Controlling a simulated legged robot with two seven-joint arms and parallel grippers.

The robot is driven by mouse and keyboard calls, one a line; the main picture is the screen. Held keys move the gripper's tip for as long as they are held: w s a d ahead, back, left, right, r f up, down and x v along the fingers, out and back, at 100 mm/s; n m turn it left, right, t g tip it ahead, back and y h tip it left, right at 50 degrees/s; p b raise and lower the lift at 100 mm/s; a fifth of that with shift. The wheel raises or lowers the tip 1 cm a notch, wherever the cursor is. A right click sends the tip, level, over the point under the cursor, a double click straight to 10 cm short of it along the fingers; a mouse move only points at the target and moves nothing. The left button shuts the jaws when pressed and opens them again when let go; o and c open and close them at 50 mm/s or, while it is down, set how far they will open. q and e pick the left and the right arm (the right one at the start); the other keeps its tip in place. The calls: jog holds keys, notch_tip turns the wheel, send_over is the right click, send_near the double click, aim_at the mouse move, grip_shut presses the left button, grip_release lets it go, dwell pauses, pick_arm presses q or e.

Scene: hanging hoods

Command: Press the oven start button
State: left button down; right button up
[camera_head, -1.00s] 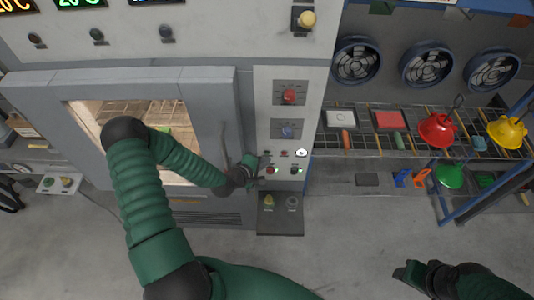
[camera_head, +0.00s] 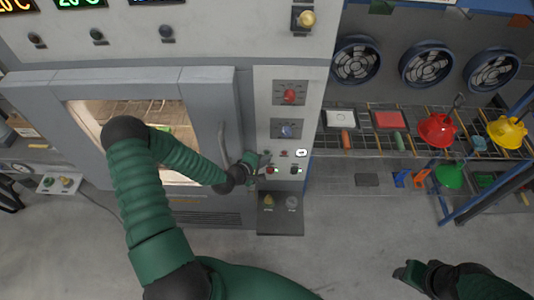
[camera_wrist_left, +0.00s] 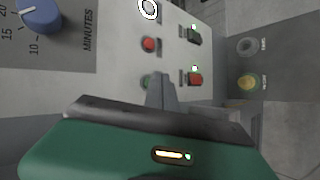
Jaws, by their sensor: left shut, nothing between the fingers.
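The oven (camera_head: 215,85) has a control panel (camera_head: 262,110) to the right of its door. In the left wrist view, a green button (camera_wrist_left: 147,82) is partly hidden behind my left gripper (camera_wrist_left: 161,78). A red button (camera_wrist_left: 149,44) and a white ring (camera_wrist_left: 148,9) continue that row.
Red (camera_head: 289,97) and blue (camera_head: 287,131) knobs sit above the buttons. A lower box (camera_head: 279,222) carries a yellow and a grey button. The oven door handle (camera_head: 222,142) is left of my gripper. A rack (camera_head: 365,147) with hanging hoods stands at right.

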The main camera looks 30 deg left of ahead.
pick_arm(q)
jog(key=shift+w+a+r, duration=0.25)
jog(key=shift+w+a, duration=0.05)
jog(key=shift+w, duration=0.2)
dwell(0.8)
jog(key=s+d, duration=0.3)
jog(key=s, duration=0.3)
jog(key=shift+f+p, duration=0.3)
dwell(0.5)
jog(key=shift+w+a+f, duration=0.1)
jog(key=shift+a, duration=0.05)
dwell(0.5)
